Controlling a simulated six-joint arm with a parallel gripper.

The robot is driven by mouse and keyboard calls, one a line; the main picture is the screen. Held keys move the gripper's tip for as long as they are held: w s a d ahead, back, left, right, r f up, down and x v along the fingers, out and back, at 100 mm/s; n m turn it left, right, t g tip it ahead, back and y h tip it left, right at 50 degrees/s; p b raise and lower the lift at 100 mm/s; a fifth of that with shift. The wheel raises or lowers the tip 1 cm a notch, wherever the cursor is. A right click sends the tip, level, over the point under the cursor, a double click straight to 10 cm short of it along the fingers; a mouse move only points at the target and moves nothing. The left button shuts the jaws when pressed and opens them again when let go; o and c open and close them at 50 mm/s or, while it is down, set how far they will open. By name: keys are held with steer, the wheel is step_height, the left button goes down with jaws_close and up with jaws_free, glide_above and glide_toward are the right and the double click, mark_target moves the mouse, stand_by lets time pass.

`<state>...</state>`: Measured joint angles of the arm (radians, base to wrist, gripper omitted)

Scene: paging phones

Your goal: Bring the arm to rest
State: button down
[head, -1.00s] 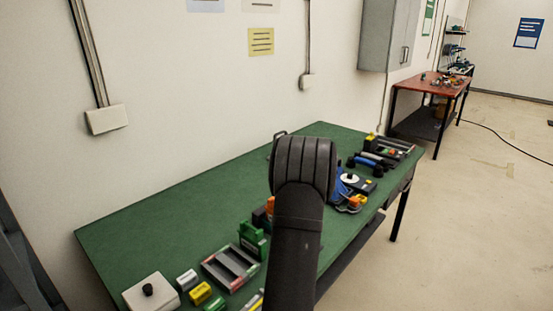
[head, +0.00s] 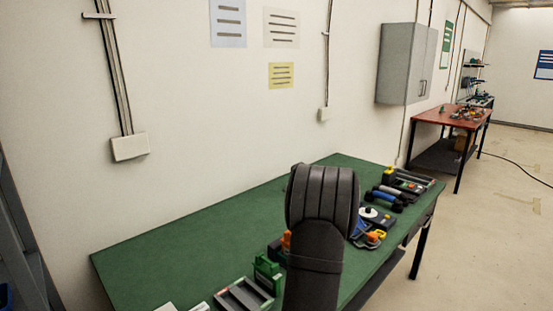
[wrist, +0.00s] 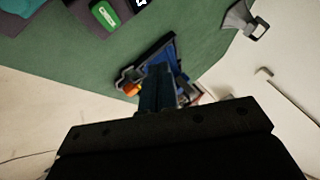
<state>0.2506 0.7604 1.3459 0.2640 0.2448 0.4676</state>
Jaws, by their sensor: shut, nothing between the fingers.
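My black arm (head: 318,225) rises in front of the green bench in the head view, and its rounded joint covers part of the bench. My gripper is hidden there. In the wrist view my gripper (wrist: 158,85) is shut, with its narrow dark fingers together and nothing seen held. It points toward the green bench top (wrist: 215,40). Blue and orange parts show just behind the fingers, too small and partly covered to name.
The green bench (head: 190,240) carries a grey tray (head: 243,297), a green block-like item (head: 267,272) and several tools at its right end. Its back left is bare. A grey wall cabinet (head: 405,62) and red table (head: 447,116) stand farther back.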

step_height(320, 180, down, 6)
steer(key=shift+r, duration=0.2)
steer(key=s+d+r+g+y, duration=0.1)
steer(key=s+r, duration=0.2)
steer(key=r, duration=0.4)
steer(key=s+d+r+n+g, duration=0.1)
steer(key=s+r, duration=0.3)
steer(key=r, duration=0.4)
steer(key=s+d+r+g+y, duration=0.1)
steer(key=s+r, duration=0.3)
steer(key=r, duration=0.4)
steer(key=shift+s+d+r+g+y, duration=0.2)
steer(key=shift+d+g+y, duration=0.15)
steer(key=shift+g, duration=0.45)
steer(key=shift+f, duration=0.1)
stand_by(0.4)
steer(key=d+x, duration=0.1)
steer(key=x, duration=0.7)
steer(key=v, duration=0.6)
steer(key=shift+w+a+r+t, duration=0.2)
steer(key=shift+a+r+t, duration=0.1)
steer(key=shift+a+r, duration=0.15)
